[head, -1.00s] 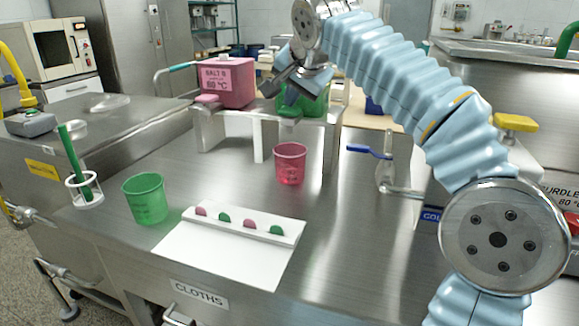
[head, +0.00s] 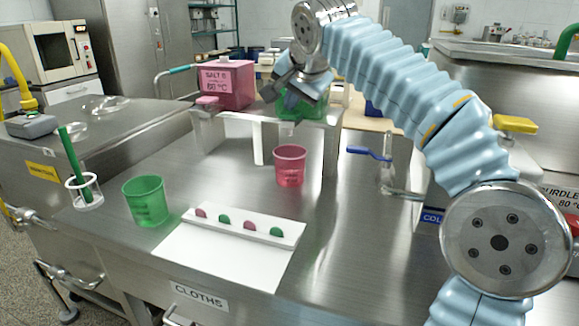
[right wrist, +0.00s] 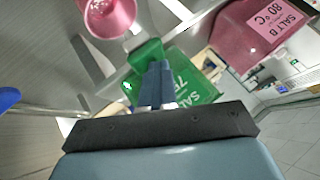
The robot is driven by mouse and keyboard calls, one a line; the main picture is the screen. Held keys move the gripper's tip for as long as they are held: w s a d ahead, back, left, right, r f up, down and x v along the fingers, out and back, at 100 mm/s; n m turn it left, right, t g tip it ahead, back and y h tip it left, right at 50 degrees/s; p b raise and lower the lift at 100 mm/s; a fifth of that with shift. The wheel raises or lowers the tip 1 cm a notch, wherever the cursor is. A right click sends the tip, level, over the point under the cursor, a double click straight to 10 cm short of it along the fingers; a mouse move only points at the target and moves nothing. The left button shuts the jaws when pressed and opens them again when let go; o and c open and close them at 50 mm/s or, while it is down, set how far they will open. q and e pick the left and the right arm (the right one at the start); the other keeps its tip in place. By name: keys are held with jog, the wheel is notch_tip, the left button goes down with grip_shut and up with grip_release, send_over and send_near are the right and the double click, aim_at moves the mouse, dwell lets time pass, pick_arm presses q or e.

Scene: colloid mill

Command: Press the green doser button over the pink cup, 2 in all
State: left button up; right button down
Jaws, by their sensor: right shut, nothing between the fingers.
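The green doser (head: 316,110) stands on the metal stand beside the pink doser, with its front over the pink cup (head: 290,168). In the right wrist view the green doser (right wrist: 200,88) is partly hidden by my fingers, and its green button (right wrist: 146,52) juts out toward the pink cup (right wrist: 108,16). My right gripper (head: 290,104) is shut and empty, pointing down at that button and hiding it in the head view. In the right wrist view its fingertips (right wrist: 156,70) overlap the button's near edge; I cannot tell whether it is pressed in. My left gripper is not in view.
The pink doser (head: 228,84) stands left of the green one. A green cup (head: 146,202), a white card (head: 226,252) with pink and green markers, and a holder (head: 86,190) with a green stick are nearer. A blue-handled tap (head: 370,153) is at right.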

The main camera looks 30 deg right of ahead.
aim_at(292, 113)
jog(key=shift+f, duration=0.15)
notch_tip(292, 113, up, 4)
jog(key=p, duration=0.3)
jog(key=shift+w+f, duration=0.1)
jog(key=shift+r+p, duration=0.5)
jog(key=shift+r, duration=0.75)
